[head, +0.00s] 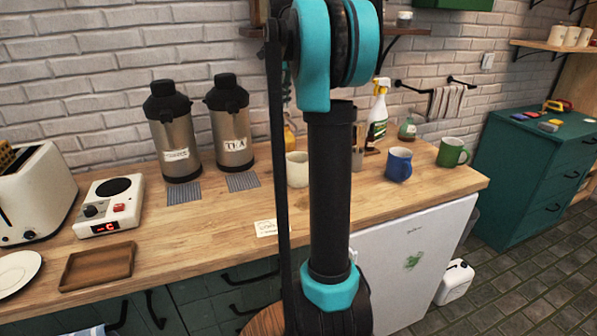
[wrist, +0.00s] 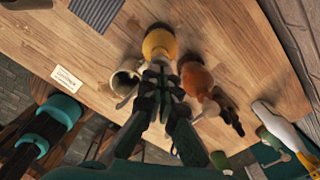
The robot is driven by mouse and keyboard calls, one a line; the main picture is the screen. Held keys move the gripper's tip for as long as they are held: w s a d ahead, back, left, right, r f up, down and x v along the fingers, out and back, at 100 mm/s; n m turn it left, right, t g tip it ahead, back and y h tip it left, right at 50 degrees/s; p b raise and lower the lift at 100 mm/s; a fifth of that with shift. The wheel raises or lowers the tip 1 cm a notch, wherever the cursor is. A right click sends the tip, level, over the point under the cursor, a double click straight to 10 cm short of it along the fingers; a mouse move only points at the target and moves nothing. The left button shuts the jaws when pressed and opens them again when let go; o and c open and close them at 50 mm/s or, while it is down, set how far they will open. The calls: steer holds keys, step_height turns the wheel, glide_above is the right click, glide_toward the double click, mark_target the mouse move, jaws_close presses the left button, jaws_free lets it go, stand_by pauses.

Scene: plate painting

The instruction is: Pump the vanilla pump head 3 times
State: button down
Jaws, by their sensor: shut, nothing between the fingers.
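Two syrup-coloured bottles stand close together on the wooden counter in the wrist view: a yellow one (wrist: 160,42) and an orange-brown one (wrist: 196,78). I cannot read a label on either, so I cannot tell which is vanilla. My gripper (wrist: 159,68) is shut and empty, with its fingertips over or against the near side of the yellow bottle; I cannot tell if they touch. The fingers hide any pump head there. In the head view, part of the yellowish bottle (head: 289,137) shows beside my arm, which hides my gripper and the rest.
A cream mug (head: 297,170) stands close by, left of my fingers in the wrist view (wrist: 126,80). A blue mug (head: 399,164), green mug (head: 452,152) and spray bottle (head: 377,118) stand right. Two steel dispensers (head: 174,140) stand left. The counter front (head: 215,225) is mostly clear.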

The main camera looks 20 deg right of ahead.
stand_by(0.5)
steer(key=shift+r, duration=3)
steer(key=shift+s, duration=0.1)
